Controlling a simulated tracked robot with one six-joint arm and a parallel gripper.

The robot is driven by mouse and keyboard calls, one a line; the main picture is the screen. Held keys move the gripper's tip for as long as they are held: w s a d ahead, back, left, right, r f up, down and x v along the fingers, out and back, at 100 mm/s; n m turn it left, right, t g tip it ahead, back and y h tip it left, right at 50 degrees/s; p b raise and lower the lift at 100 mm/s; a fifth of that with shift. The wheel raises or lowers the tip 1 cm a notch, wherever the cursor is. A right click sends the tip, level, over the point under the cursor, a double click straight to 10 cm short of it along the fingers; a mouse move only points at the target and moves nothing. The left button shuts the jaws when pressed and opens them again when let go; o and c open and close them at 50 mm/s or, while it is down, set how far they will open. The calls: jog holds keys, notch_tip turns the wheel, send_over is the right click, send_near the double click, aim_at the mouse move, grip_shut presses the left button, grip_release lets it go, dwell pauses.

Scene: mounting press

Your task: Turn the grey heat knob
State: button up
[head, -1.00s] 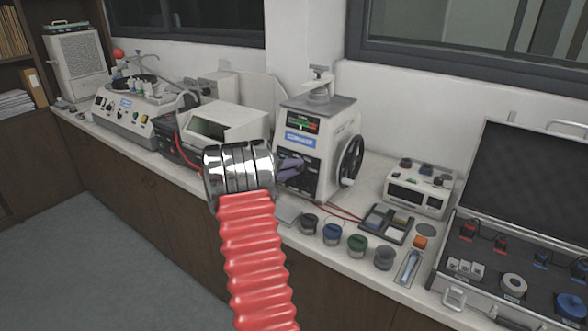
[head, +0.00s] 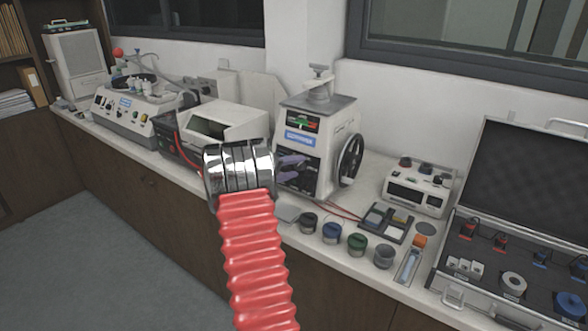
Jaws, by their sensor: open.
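The white mounting press (head: 340,135) stands on the bench just right of centre. It has a dark front panel with a small display and a blue label. I cannot make out the grey heat knob on this panel; my gripper and arm cover part of it. My gripper (head: 292,166) shows as purple-grey fingers beyond the chrome rings of my red arm. It is in front of the lower panel, open, with nothing visible between the fingers. Whether it touches the panel cannot be told.
A black handwheel (head: 350,160) sticks out on the press's right side. A white hooded machine (head: 225,118) stands close on the left. Several small jars, a dark compartment tray (head: 386,222), a white meter box (head: 418,190) and an open case (head: 520,190) fill the right.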

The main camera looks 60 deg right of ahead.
jog(key=v, duration=1.3)
jog(key=shift+a, duration=0.4)
jog(key=shift+w+n, duration=0.2)
jog(key=shift+n, duration=0.1)
